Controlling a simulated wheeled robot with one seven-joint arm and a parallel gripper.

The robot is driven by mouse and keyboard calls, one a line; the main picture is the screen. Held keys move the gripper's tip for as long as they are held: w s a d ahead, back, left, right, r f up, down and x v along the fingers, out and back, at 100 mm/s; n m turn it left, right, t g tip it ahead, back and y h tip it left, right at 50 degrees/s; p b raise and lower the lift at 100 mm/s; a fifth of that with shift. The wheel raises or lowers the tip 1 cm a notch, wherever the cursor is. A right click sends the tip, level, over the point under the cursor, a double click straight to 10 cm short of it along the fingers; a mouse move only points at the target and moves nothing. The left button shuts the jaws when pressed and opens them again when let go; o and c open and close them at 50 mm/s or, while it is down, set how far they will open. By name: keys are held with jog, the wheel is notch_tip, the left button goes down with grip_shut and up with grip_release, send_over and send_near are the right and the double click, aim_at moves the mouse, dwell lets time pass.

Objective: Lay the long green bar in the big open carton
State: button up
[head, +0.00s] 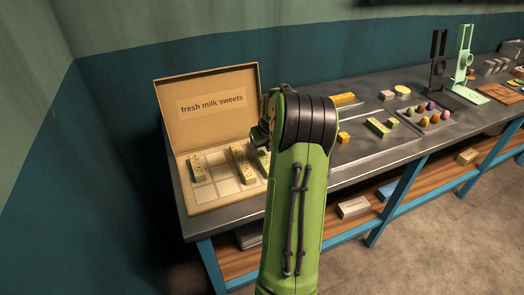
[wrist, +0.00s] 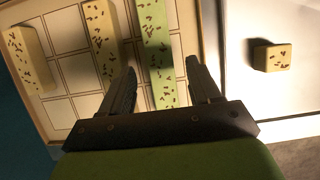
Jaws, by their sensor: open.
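The big open carton (head: 212,128) stands at the near left end of the bench, lid up and marked "fresh milk sweets". The long green speckled bar (wrist: 154,38) lies in the carton's right-hand column in the wrist view. In the head view my arm hides part of it, and only a bit (head: 263,158) shows. My gripper (wrist: 160,88) is open, its fingers on either side of the green bar with gaps. Two pale yellow speckled bars, a middle one (wrist: 103,42) and a shorter left one (wrist: 28,60), also lie in the carton.
A small yellow cube (wrist: 271,58) sits on the bench just right of the carton. Further right are a green-ended bar (head: 381,127), a tray of coloured sweets (head: 432,116) and two upright stands, one black (head: 438,62), one green (head: 463,55).

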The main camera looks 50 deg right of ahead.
jog(key=p+v, duration=0.2)
jog(key=v, duration=0.7)
jog(key=w+a+r+n, duration=0.1)
jog(key=a+r+n, duration=0.3)
jog(key=a+n, duration=0.6)
jog(key=w+a+r+n, duration=0.1)
jog(key=a+r+n, duration=0.2)
jog(key=a+n, duration=0.6)
jog(key=s+a+n+t+y, duration=0.1)
jog(key=s+a+n+y, duration=0.1)
jog(key=s+a+n, duration=1.3)
jog(key=a+f+n, duration=0.1)
jog(key=a+n, duration=0.3)
jog(key=n, duration=0.4)
jog(key=shift+t, duration=0.4)
